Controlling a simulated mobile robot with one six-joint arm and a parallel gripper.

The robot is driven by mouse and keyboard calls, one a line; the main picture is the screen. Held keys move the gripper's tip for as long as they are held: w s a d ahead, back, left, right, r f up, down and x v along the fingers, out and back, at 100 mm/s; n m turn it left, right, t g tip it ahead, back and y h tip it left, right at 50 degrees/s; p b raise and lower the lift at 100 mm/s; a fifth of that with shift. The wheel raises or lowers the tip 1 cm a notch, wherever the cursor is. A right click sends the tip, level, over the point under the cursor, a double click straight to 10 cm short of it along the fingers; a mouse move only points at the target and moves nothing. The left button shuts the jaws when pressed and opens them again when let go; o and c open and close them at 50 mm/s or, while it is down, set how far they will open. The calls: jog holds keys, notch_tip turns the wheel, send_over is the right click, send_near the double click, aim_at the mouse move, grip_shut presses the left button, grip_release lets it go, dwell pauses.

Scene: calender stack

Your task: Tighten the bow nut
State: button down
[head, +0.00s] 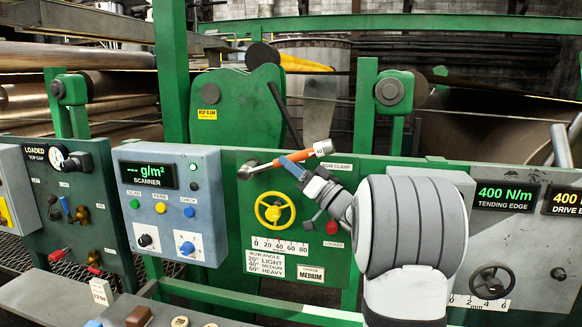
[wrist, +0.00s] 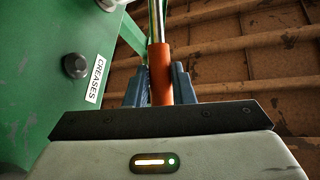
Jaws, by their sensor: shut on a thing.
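My gripper (head: 292,163) is shut on the orange handle of a wrench (head: 308,153), in front of the green panel. The wrench lies slanted, with its metal head (head: 246,171) down at the left and a white tag (head: 323,147) at its upper right end. In the wrist view the orange handle (wrist: 160,75) stands between the two blue-grey fingers of my gripper (wrist: 158,92), its metal shaft running up out of the picture. The bow nut cannot be made out; whether the wrench head is seated on anything cannot be told. A BOW CLAMP label (head: 338,166) sits right of the wrench.
A yellow handwheel (head: 274,211) is below the wrench, above a bow angle scale (head: 280,246). A red LOCKED button (head: 331,227) is right of it. The scanner box (head: 168,205) stands out at left. A CREASES label (wrist: 97,80) shows in the wrist view.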

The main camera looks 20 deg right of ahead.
jog(key=shift+w+d, duration=0.55)
jog(key=shift+w, duration=0.15)
jog(key=c, duration=1.7)
grip_release()
jog(key=shift+c, duration=0.2)
grip_shut()
